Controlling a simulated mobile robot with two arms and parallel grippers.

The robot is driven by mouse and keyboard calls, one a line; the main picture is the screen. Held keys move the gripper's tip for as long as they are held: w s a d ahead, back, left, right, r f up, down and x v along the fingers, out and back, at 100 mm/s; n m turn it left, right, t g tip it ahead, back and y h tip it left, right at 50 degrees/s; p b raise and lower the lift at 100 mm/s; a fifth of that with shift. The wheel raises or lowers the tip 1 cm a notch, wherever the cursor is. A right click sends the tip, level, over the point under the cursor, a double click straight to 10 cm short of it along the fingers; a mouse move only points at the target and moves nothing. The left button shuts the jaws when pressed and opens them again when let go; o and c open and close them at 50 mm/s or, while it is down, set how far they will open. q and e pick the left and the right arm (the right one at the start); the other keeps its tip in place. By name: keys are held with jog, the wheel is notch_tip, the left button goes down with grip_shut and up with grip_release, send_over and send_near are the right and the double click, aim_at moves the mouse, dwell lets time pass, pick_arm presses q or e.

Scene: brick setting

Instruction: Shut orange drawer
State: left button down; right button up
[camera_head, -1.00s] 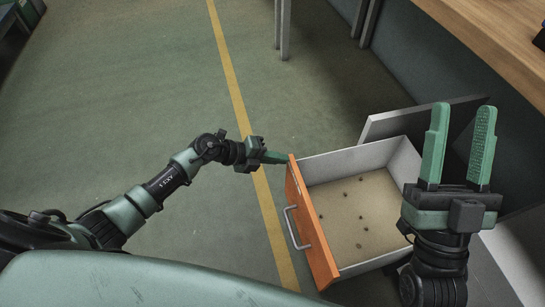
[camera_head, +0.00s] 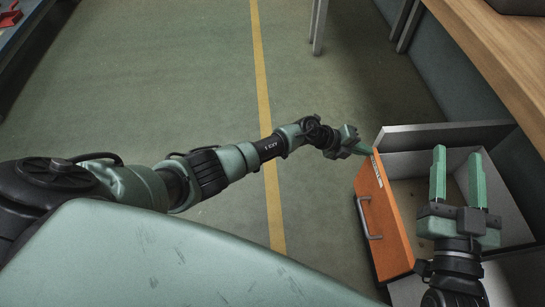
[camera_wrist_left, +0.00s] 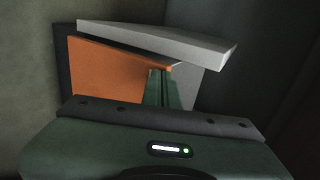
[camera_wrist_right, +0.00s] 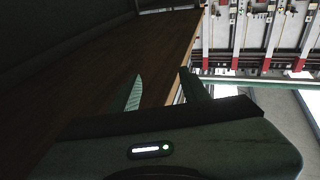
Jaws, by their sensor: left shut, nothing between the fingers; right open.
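My right gripper (camera_head: 456,160) is open and empty, and appears over the drawer in the head view. It covers part of the drawer's inside.
A grey panel (camera_head: 450,135) lies just beyond the drawer. A wooden worktop (camera_head: 500,50) runs along the upper right. The green floor (camera_head: 190,90) with a yellow line (camera_head: 262,90) is clear to the left. The right wrist view shows a rack with red and white parts (camera_wrist_right: 270,40).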

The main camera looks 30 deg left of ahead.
pick_arm(q)
jog(key=shift+w+d+r, duration=0.15)
jog(key=shift+w+d, duration=0.25)
jog(key=shift+d, duration=0.2)
pick_arm(e)
jog(key=shift+s+a+r+t, duration=0.2)
jog(key=shift+r+t, duration=0.2)
jog(key=shift+r, duration=0.35)
pick_arm(q)
jog(key=shift+r, duration=0.1)
